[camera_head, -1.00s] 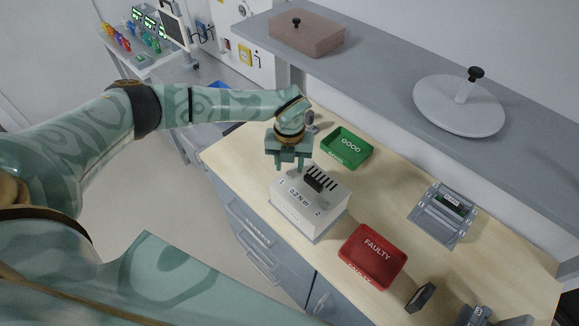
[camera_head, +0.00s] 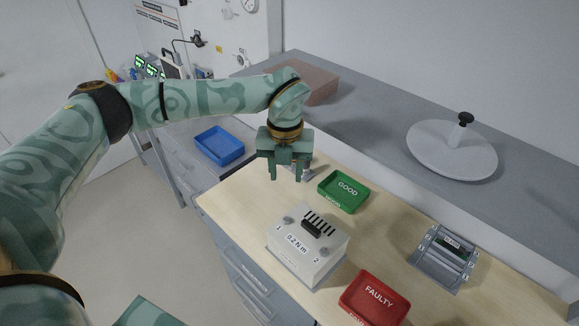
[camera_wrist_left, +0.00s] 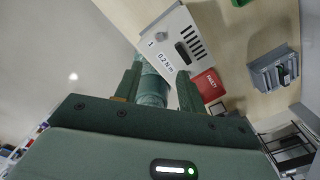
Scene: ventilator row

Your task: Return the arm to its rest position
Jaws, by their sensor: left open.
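My left arm comes in from the left in the head view. Its gripper (camera_head: 287,176) hangs above the far left part of the wooden bench, fingers pointing down and apart, with nothing between them. The white box (camera_head: 307,247) marked "0.2 N m" stands on the bench below and to the right of the gripper, not touching it. In the left wrist view the two fingers (camera_wrist_left: 156,88) are spread, and the white box (camera_wrist_left: 176,42) shows beyond them. My right gripper is not in view.
A green GOOD tray (camera_head: 326,201), a red FAULTY tray (camera_head: 346,303) and a grey fixture (camera_head: 443,259) stand on the bench. A blue tray (camera_head: 219,146) lies left.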

